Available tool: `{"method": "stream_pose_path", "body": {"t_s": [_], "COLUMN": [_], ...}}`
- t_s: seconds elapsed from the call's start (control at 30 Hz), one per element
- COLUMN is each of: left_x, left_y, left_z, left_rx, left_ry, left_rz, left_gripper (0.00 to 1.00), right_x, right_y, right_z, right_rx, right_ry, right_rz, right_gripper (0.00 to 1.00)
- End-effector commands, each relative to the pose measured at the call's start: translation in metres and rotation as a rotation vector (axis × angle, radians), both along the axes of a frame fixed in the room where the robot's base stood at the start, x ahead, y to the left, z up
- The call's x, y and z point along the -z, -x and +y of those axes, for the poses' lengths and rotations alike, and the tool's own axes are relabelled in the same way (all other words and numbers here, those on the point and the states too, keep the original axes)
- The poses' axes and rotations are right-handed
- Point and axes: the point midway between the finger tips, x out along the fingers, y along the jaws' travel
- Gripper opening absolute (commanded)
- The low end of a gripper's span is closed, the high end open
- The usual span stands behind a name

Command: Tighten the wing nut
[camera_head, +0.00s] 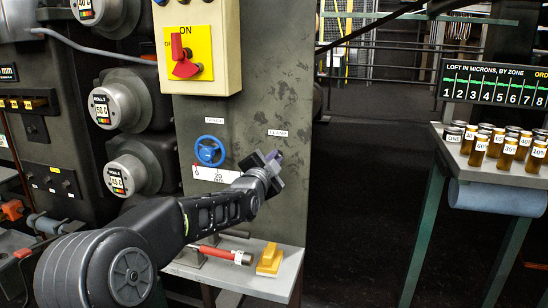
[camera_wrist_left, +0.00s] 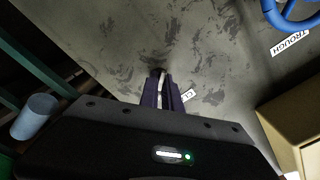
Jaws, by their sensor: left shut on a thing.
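My left gripper (camera_head: 273,157) reaches the grey panel (camera_head: 285,80) just below a small label reading CLAMP (camera_head: 278,133). In the left wrist view my left gripper's two dark fingers (camera_wrist_left: 163,88) are nearly together and closed on a small dark part (camera_wrist_left: 157,71) at the panel. This part is taken to be the wing nut; its wings are mostly hidden by the fingers. In the head view the wing nut is hidden behind the gripper. My right gripper is in neither view.
A blue handwheel (camera_head: 209,151) sits left of the gripper, above a white scale (camera_head: 216,174). Below, a shelf (camera_head: 283,290) holds a red-handled tool (camera_head: 226,254) and a yellow block (camera_head: 270,261). A red switch (camera_head: 184,62) is above. Several jars (camera_head: 508,150) stand on the right table.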

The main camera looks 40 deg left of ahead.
Motion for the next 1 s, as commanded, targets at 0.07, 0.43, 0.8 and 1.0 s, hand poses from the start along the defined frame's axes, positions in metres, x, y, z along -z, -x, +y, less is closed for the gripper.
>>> {"method": "stream_pose_path", "body": {"t_s": [0.07, 0.43, 0.8, 1.0], "left_x": [0.003, 0.002, 0.003, 0.003], "left_y": [0.0, 0.0, 0.0, 0.0], "left_z": [-0.001, -0.001, -0.001, -0.001], "left_rx": [0.002, 0.004, 0.005, 0.005], "left_ry": [-0.063, -0.397, -0.726, -0.884], "left_rz": [0.031, 0.147, 0.262, 0.319], "left_gripper": [0.0, 0.0, 0.0, 0.0], "right_x": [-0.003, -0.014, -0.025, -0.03], "right_y": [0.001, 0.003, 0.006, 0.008], "right_z": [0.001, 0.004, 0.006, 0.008], "right_rx": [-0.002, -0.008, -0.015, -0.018], "right_ry": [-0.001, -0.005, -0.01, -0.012], "right_rz": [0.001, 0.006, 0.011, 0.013], "right_gripper": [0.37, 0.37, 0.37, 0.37]}}
